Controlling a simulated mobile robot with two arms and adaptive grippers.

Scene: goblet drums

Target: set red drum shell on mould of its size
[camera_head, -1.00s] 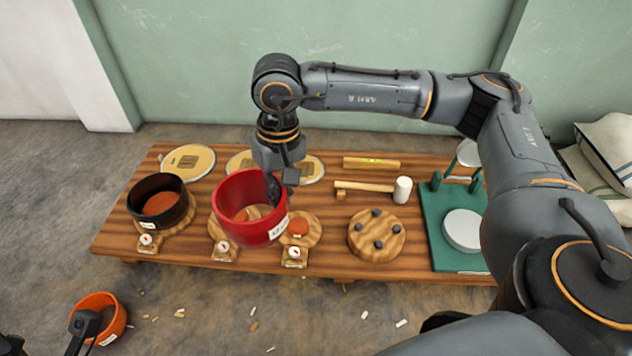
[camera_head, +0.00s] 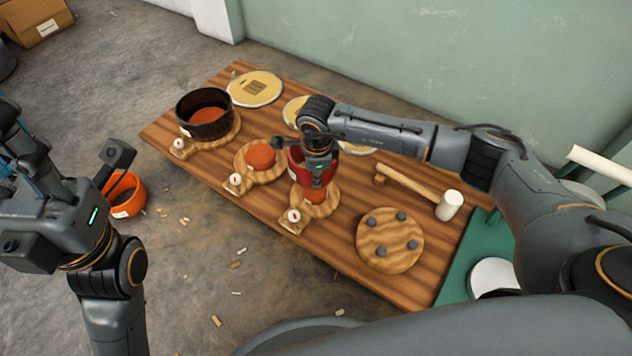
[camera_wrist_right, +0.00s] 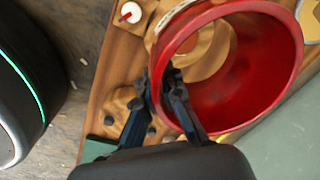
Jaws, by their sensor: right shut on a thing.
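The red drum shell (camera_head: 297,166) is mostly hidden behind my right gripper (camera_head: 318,168) in the head view. That gripper is shut on the shell's wall, and the shell appears over the right mould (camera_head: 326,208), which has a small orange dome. Whether they touch is unclear. The right wrist view looks into the shell (camera_wrist_right: 262,75), with the gripper's fingers (camera_wrist_right: 160,85) at its rim and round wood showing through it. The middle mould (camera_head: 247,172) carries a larger, bare orange dome. A black shell (camera_head: 203,128) sits on the left mould (camera_head: 222,140). My left gripper (camera_head: 65,150) is open and empty.
An orange shell (camera_head: 130,205) stands on the floor behind my left gripper. A mallet (camera_head: 448,206), a round pegged board (camera_head: 372,255) and pale discs (camera_head: 255,88) lie on the wooden table (camera_head: 205,165). Wood chips litter the floor.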

